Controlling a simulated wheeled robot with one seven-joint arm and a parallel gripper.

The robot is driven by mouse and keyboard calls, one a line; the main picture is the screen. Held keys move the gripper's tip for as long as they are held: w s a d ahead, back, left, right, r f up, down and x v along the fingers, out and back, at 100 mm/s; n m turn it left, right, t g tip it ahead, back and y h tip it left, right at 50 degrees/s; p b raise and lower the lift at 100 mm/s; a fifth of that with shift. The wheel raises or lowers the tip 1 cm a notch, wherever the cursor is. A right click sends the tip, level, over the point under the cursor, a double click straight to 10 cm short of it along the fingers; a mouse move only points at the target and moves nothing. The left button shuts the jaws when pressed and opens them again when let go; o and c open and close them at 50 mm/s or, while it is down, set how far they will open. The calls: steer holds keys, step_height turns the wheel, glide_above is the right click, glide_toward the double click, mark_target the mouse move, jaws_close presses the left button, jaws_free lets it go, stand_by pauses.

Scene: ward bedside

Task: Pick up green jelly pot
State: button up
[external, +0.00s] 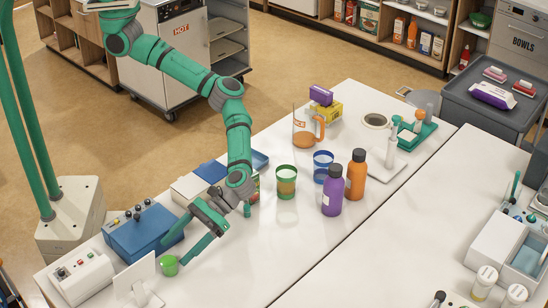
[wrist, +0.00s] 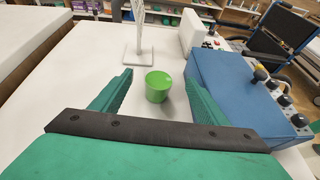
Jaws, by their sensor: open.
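The green jelly pot (external: 169,266) is a small bright green cup on the white table, near its left edge in the external view. In the wrist view the green jelly pot (wrist: 158,86) stands upright, just beyond and between the fingertips. My gripper (external: 188,250) is low over the table, its fingers pointing at the pot. It also shows in the wrist view (wrist: 157,88), with its two green fingers spread wide and nothing held between them.
A blue box with knobs (external: 144,232) stands close to the gripper, and a white control box (external: 82,279) is further left. A white stand (external: 138,282) is beyond the pot. Green and blue cups, purple and orange bottles (external: 332,193) stand right. The table front is clear.

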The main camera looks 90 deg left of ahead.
mark_target(168, 260)
steer(key=shift+x, duration=2.65)
steer(key=shift+f, duration=0.1)
steer(key=c, duration=1.2)
